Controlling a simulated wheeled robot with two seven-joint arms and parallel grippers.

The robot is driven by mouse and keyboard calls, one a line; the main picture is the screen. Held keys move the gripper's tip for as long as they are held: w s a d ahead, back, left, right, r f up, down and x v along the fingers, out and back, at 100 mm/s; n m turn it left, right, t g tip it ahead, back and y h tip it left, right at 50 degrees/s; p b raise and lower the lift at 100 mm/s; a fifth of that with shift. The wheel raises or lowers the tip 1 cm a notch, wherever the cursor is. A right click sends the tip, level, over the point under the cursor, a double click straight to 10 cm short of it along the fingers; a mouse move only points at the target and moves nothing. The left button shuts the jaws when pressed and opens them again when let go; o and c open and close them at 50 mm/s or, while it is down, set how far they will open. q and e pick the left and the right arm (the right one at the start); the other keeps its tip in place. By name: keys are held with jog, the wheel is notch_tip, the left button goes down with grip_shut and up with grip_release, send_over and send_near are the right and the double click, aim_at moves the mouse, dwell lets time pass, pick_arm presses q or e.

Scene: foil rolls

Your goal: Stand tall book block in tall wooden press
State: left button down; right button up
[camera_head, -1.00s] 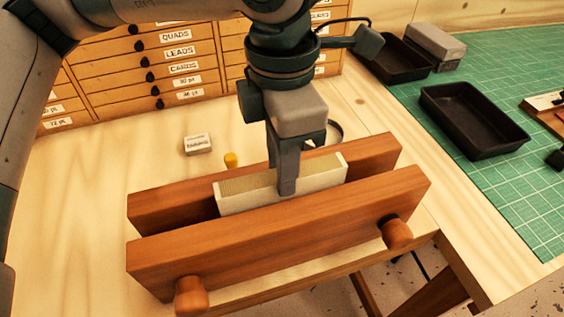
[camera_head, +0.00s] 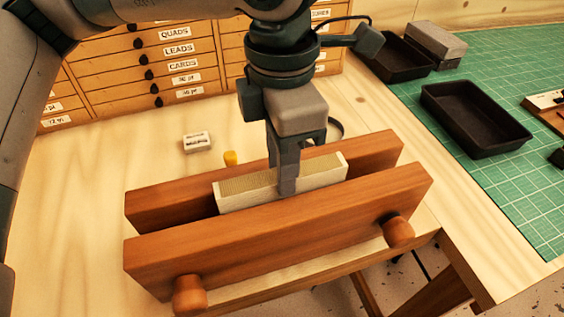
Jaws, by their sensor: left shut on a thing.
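The wooden press (camera_head: 275,235) stands at the front edge of the bench, with two long reddish-brown boards and round wooden knobs on its front. The pale book block (camera_head: 239,190) sits between the two boards, its upper part showing above the front board. Its lower part is hidden behind that board. My left gripper (camera_head: 286,180) reaches down from above and is shut on the book block near its middle, one finger on the near face. The far finger is mostly hidden. My right gripper is not in view.
A drawer cabinet (camera_head: 180,60) stands behind. Black trays (camera_head: 474,118) and a grey block (camera_head: 435,45) are at the right, by a green mat (camera_head: 520,70). Bare bench lies left.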

pick_arm(q)
jog(key=shift+f+b, duration=0.25)
jog(key=shift+b, duration=0.15)
jog(key=c, duration=1.4)
grip_release()
jog(key=shift+r+p, duration=1.05)
jog(key=shift+r, duration=2.45)
jog(key=shift+s, duration=0.1)
